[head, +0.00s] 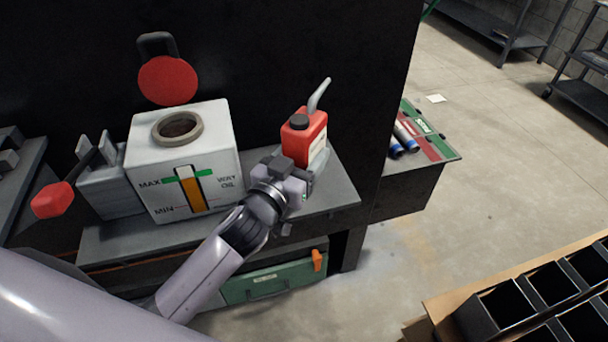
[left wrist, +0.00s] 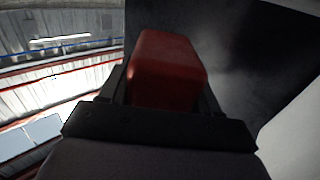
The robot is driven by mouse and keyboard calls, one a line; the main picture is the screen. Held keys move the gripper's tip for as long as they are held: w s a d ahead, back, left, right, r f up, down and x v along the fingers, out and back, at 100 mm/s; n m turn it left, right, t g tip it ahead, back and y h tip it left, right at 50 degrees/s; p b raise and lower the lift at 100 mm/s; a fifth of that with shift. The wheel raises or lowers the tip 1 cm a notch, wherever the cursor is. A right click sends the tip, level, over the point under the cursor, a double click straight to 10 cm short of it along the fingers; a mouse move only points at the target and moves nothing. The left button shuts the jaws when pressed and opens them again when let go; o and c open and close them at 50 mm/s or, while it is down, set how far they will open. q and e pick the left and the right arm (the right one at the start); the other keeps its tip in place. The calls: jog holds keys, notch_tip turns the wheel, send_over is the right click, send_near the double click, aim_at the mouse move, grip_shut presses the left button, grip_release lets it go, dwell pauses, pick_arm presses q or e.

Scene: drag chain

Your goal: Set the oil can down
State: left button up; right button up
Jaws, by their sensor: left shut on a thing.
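The oil can (head: 305,141) is red with a black cap, a grey spout and a pale label. It is upright at the right end of the grey shelf (head: 340,190) in the head view. My left gripper (head: 297,176) reaches it from the front and is shut on its lower body. In the left wrist view the red can (left wrist: 168,70) sits between the two dark fingers (left wrist: 165,88). I cannot tell whether the can's base touches the shelf. My right gripper is not in view.
A white oil tank (head: 180,155) with a MAX/MIN gauge and open round filler stands left of the can. A red round lid (head: 167,80) is raised behind it. A red-handled lever (head: 52,200) is at far left. A side shelf (head: 405,180) holds cylinders. Bare shelf lies right of the can.

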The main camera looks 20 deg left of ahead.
pick_arm(q)
jog(key=shift+f+b, duration=0.55)
jog(key=shift+f, duration=1.8)
jog(key=shift+f, duration=0.1)
jog(key=shift+f, duration=0.15)
jog(key=o, duration=1.4)
jog(key=shift+r, duration=0.3)
jog(key=shift+s+a+f+b, duration=0.15)
jog(key=shift+s+a, duration=0.25)
jog(key=shift+s, duration=1.55)
jog(key=shift+s+a+r+b, duration=0.1)
jog(key=shift+s+a+b, duration=0.2)
jog(key=shift+s, duration=1.7)
jog(key=shift+s+a+f+b, duration=0.15)
jog(key=shift+s+a, duration=0.3)
jog(key=shift+s, duration=1.5)
